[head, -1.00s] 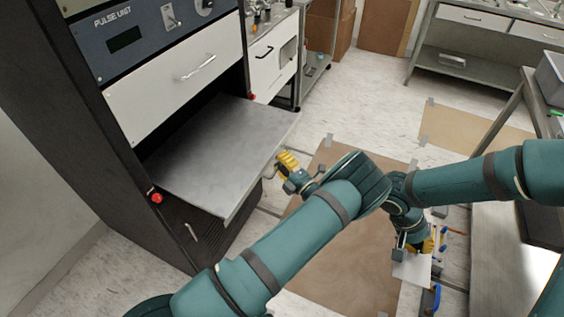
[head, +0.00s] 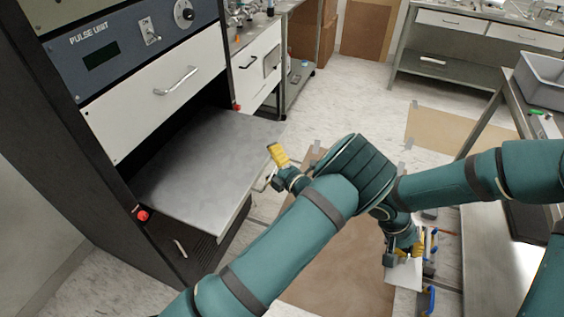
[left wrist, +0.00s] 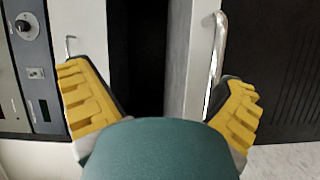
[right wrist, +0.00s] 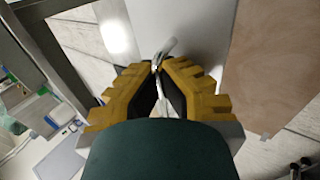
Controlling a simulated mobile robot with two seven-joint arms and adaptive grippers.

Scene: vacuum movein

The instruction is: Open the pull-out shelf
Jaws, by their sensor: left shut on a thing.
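The grey pull-out shelf (head: 205,165) sticks out of the black cabinet under a white drawer. Its silver bar handle (left wrist: 217,55) is on its front edge in the left wrist view. My left gripper (head: 275,165) is at that edge. My right gripper (head: 403,250) is low at the right, over a white panel (head: 405,275). In the right wrist view its fingertips (right wrist: 158,75) are close together around a silver handle (right wrist: 167,46).
The white drawer (head: 155,95) with its own handle is closed above the shelf. A red knob (head: 142,215) is at the cabinet's side. Brown boards (head: 345,265) lie on the floor. A grey bin (head: 540,80) stands on the right table.

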